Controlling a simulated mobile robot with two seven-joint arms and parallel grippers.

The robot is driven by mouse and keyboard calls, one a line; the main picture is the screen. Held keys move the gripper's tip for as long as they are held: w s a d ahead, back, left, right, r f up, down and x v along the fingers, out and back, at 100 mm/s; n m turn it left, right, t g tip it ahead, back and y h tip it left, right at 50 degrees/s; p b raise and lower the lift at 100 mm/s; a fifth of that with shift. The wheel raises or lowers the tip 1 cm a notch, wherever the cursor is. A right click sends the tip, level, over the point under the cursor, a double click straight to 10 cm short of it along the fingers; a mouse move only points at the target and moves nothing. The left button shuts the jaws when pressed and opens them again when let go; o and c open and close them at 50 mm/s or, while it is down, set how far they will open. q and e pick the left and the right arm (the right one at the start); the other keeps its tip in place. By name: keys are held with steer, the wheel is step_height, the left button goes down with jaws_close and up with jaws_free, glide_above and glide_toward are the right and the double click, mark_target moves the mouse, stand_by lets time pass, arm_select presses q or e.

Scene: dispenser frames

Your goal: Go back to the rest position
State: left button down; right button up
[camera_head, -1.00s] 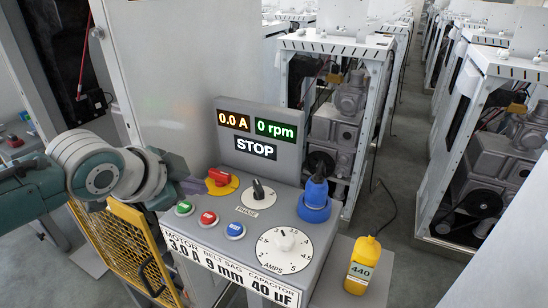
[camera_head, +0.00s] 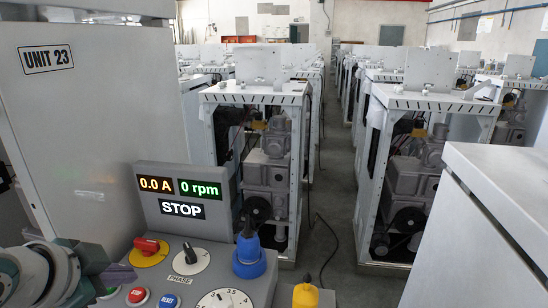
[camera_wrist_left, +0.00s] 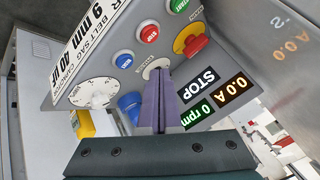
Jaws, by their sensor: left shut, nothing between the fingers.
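My left gripper (camera_head: 122,273) comes in at the lower left of the head view, over the left side of the grey control panel. In the left wrist view its two purple fingers (camera_wrist_left: 158,100) lie together, shut and empty, in front of the panel face. The display (camera_head: 183,199) reads 0.0 A, 0 rpm and STOP. The panel carries a red handle on a yellow disc (camera_head: 148,247), a black phase knob (camera_head: 190,254), a blue plug (camera_head: 248,252) and push buttons. I cannot tell whether the fingers touch the panel. My right gripper is not in view.
A tall cabinet marked UNIT 23 (camera_head: 88,120) stands at the left. Open white frames with grey machinery (camera_head: 268,165) fill rows behind. A white cabinet (camera_head: 480,235) stands at the right. Floor shows between the rows.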

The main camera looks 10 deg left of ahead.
arm_select(q)
steer(key=s+d+r+n+g, duration=0.2)
steer(key=s+d+n+g, duration=0.15)
steer(key=s, duration=0.85)
steer(key=s+d+r+n+g, duration=0.25)
steer(key=s+d, duration=0.25)
steer(key=s, duration=0.7)
step_height(320, 180, up, 28)
steer(key=t+p, duration=0.1)
steer(key=p, duration=2.7)
steer(key=shift+a+n, duration=0.15)
steer(key=shift+n, duration=0.15)
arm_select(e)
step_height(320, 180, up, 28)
arm_select(q)
steer(key=shift+f, duration=0.1)
